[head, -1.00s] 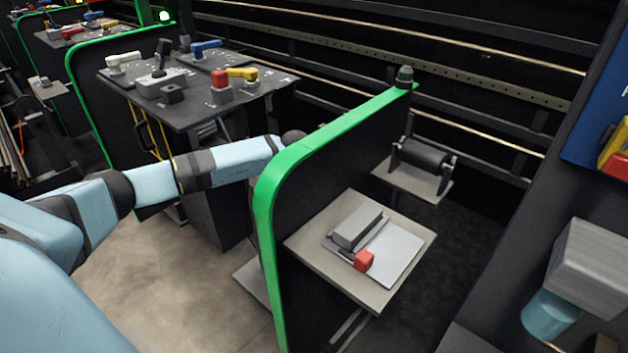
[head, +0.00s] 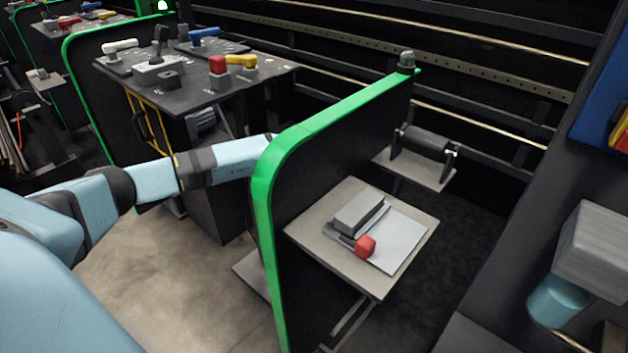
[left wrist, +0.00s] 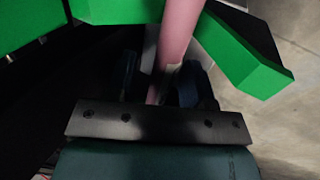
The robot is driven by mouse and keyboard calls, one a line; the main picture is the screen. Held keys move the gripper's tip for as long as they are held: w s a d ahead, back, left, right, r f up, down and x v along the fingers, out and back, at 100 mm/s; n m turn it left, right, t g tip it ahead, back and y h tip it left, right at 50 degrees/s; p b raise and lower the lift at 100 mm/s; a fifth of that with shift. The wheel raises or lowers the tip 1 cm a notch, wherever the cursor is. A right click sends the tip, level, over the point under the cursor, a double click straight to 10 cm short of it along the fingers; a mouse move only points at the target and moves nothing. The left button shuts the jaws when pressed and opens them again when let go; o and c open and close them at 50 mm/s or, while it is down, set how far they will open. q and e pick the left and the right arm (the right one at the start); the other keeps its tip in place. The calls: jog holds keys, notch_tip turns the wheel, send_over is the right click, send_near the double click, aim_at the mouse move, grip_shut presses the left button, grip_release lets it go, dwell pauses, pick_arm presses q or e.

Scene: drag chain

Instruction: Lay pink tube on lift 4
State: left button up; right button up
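The pink tube (left wrist: 178,35) shows in the left wrist view, running away from the camera between the two fingers of my left gripper (left wrist: 163,75). The fingers lie close along both sides of the tube and look shut on it. In the head view my left arm reaches right, and its forearm end and gripper are hidden behind the green-edged divider (head: 335,115). The pink tube does not show there. No lift marked 4 can be made out. My right gripper is in neither view.
Right of the divider is a beige shelf (head: 312,238) with a grey box (head: 360,213) and a red knob (head: 365,246). A black roller (head: 425,148) stands behind. A dark control table (head: 195,100) with levers stands behind my arm. Green panels (left wrist: 248,60) flank the tube in the wrist view.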

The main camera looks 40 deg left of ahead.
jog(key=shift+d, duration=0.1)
pick_arm(q)
jog(key=shift+s+r, duration=0.1)
jog(key=shift+r, duration=0.05)
jog(key=p+v, duration=0.2)
jog(key=v, duration=1.1)
jog(key=shift+r+p, duration=0.2)
jog(key=shift+p, duration=0.1)
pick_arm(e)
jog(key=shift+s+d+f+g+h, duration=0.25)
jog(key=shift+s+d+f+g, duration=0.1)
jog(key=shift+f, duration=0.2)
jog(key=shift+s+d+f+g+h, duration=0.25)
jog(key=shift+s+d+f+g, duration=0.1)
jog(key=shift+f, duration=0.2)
pick_arm(q)
jog(key=shift+s, duration=0.1)
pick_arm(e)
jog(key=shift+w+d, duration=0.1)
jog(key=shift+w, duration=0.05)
